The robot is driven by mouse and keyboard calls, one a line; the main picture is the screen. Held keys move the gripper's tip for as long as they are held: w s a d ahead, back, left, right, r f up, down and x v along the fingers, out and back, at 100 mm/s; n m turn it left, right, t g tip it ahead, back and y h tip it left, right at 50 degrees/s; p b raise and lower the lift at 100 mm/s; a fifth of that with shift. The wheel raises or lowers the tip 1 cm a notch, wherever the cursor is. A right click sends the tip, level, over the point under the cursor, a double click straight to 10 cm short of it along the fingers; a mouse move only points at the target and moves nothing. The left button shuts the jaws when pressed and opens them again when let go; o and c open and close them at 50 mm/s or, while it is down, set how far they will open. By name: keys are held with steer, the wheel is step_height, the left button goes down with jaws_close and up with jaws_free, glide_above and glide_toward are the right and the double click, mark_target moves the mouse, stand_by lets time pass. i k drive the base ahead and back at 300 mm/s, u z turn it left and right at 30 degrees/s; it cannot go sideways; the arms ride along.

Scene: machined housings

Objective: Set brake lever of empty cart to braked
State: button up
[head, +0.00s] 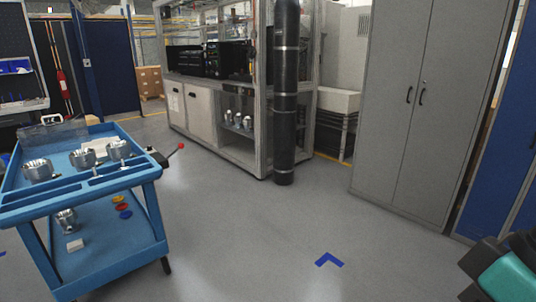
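A blue two-shelf cart (150,172) stands at the left, cut off by the left edge of the head view. It is the only cart I see and it is not empty. Several silver machined housings (82,158) stand on its top, and another (66,220) stands on its lower shelf. A lever with a red knob (180,146) sticks out from the cart's far right corner, pointing right and slightly up. I cannot tell from here whether it is at braked. My gripper is not in view; only a teal and black part of my arm shows at the bottom right.
A grey cabinet (405,100) stands at the right, shut. A workbench frame (262,135) with a black vertical cylinder (286,110) stands at the back. A blue corner mark (329,259) lies on the floor. The grey floor between cart and cabinet is clear.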

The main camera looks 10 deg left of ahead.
mark_target(181, 145)
steer(key=u, duration=0.7)
steer(key=i, duration=1.7)
steer(key=u, duration=0.95)
steer(key=i, duration=1.45)
steer(key=u, duration=0.05)
